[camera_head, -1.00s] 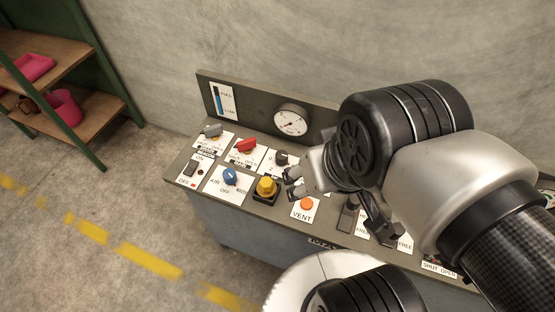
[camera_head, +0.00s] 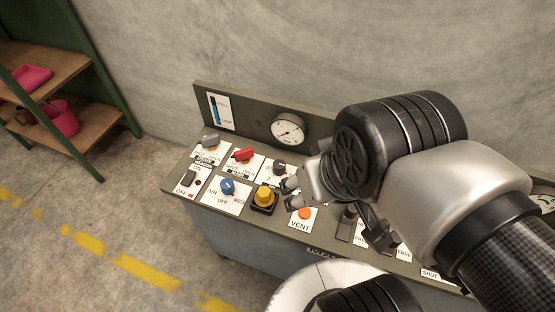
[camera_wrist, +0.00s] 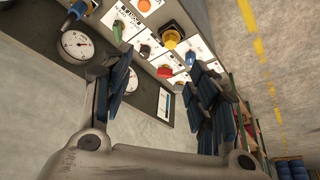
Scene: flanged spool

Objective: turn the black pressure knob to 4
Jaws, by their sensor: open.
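The black pressure knob (camera_head: 279,168) stands on a white numbered plate on the sloped grey panel, below the round gauge (camera_head: 288,129). Its pointer is too small to read, though a 2 shows at its lower left. My gripper (camera_head: 290,192) is open and empty, just to the lower right of the knob in the head view, and appears apart from it. In the wrist view, my open fingers (camera_wrist: 160,85) spread over the panel with nothing between their pads.
Close around are a yellow button (camera_head: 264,196), a red handle (camera_head: 244,154), a blue selector (camera_head: 228,187) and an orange vent button (camera_head: 305,213). A grey handle (camera_head: 210,141) is at the left. The panel's upright back (camera_head: 245,112) rises behind the controls.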

